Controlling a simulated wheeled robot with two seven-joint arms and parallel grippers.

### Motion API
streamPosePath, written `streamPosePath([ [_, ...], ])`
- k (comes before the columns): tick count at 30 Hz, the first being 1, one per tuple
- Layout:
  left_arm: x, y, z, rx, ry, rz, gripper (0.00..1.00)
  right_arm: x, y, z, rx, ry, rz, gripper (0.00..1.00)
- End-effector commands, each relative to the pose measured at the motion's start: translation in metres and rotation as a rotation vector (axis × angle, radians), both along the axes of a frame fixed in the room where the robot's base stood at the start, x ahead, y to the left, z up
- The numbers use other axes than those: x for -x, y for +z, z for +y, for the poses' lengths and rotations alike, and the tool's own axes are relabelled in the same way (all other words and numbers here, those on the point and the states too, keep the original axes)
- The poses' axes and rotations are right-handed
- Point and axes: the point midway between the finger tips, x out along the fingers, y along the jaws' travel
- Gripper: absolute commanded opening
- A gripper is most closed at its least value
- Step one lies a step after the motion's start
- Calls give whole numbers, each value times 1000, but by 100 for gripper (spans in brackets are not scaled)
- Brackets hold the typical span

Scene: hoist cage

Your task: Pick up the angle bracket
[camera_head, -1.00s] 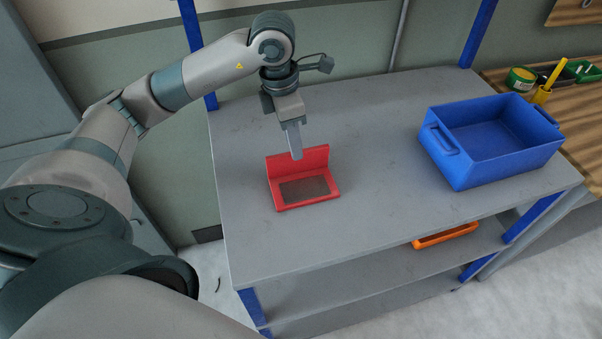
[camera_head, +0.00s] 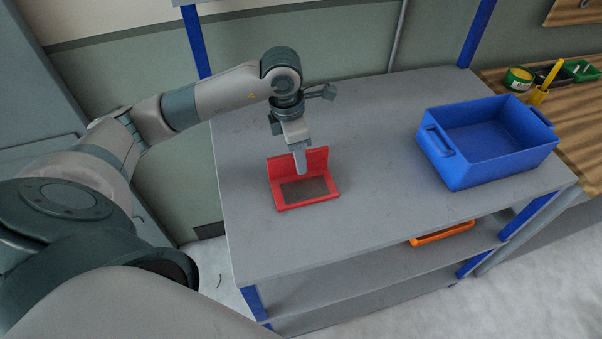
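The angle bracket (camera_head: 319,163) is red, with an upright plate at the back and a flat base holding a dark rectangular area. It stands on the upper grey shelf, left of its middle. My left gripper (camera_head: 301,171) points down at the bracket. Its fingertips overlap the upright plate in this view and hide part of it. The fingers line up as one narrow shape, so I cannot tell how far apart they are or whether they touch the plate. My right gripper is out of view.
A blue bin (camera_head: 485,145) stands on the right of the grey shelf top (camera_head: 370,205). An orange item (camera_head: 442,234) lies on the shelf below. A wooden bench (camera_head: 585,125) with small containers adjoins at right. The shelf top between bracket and bin is clear.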

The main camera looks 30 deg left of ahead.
Motion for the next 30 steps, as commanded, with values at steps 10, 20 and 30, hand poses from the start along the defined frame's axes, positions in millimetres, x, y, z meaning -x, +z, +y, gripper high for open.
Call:
streamPosePath([
  [10,0,0,0,0,0,0,31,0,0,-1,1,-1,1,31],
  [20,0,0,0,0,0,0,0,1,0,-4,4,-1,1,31],
  [30,0,0,0,0,0,0,0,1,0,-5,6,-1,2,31],
])
